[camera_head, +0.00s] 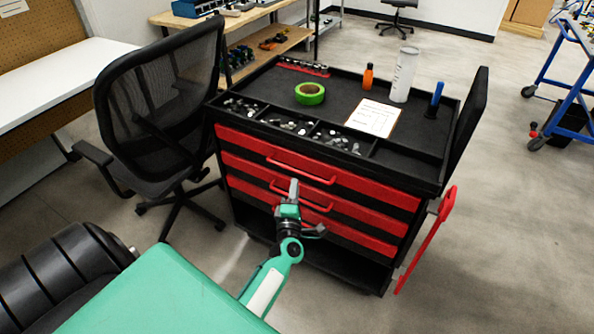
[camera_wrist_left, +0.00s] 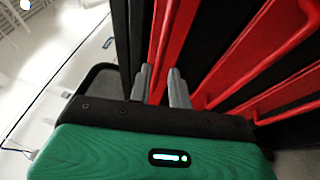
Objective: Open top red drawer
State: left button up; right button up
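The top red drawer (camera_head: 372,185) is the uppermost red front on the black tool cart and looks closed. Its red bar handle (camera_head: 300,172) runs across the front. My left gripper (camera_head: 294,188) is in front of the cart, over the handle area in the head view. In the left wrist view its two grey fingers (camera_wrist_left: 160,72) stand apart, with a red strip showing behind the gap. I cannot tell whether they touch the handle. My right gripper is not in view.
Two more red drawers (camera_head: 365,214) with similar handles lie below. The cart top (camera_head: 345,90) holds green tape (camera_head: 310,93), bottles and a clipboard (camera_head: 373,118). A black chair (camera_head: 160,100) stands close on the left.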

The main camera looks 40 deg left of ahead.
aim_at(297, 171)
pick_arm(q)
jog(key=x, duration=0.7)
grip_shut()
